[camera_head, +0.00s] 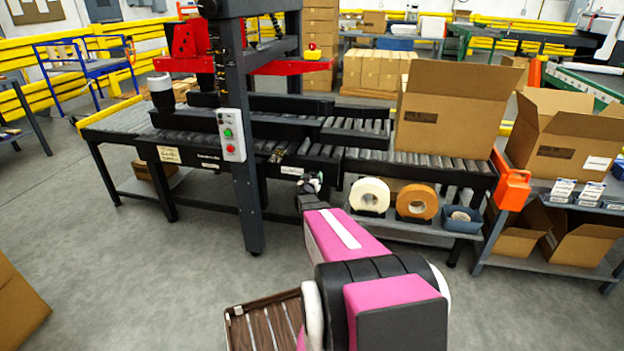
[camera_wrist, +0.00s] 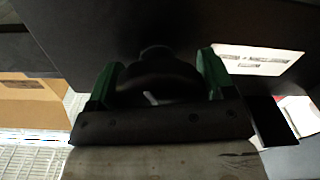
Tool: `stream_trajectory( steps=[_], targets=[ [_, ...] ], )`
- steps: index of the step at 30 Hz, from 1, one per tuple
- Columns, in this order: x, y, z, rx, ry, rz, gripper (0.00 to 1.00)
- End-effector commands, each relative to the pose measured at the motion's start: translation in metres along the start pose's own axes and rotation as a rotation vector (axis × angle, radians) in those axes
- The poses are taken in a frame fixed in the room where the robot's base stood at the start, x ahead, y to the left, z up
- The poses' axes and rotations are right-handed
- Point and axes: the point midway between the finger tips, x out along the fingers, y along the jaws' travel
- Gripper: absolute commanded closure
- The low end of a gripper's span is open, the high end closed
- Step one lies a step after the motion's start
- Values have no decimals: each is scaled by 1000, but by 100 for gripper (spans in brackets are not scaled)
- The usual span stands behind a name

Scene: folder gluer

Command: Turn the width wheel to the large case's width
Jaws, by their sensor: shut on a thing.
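The width wheel (camera_wrist: 157,66) is a dark rounded knob, seen in the wrist view between the two green fingers of my gripper (camera_wrist: 160,82). My gripper is shut on it, with one finger at each side. Its scale or pointer cannot be made out. In the head view my gripper (camera_head: 312,186) is at the front side of the case sealer, below the roller bed, and the wheel is too small and covered to tell. A large open brown case (camera_head: 455,108) stands upright on the rollers at the right.
The dark sealer column (camera_head: 245,190) with a white button box (camera_head: 231,135) stands just left of my gripper. Tape rolls, white (camera_head: 369,196) and orange (camera_head: 416,202), sit on the right. An orange holder (camera_head: 512,186) is beside them. Floor in front is mostly clear.

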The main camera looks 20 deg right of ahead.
Motion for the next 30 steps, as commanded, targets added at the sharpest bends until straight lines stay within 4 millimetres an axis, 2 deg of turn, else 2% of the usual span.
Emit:
stream_trajectory(
  steps=[30],
  targets=[
    [0, 0, 0, 931, 25, 10, 48]
  ],
)
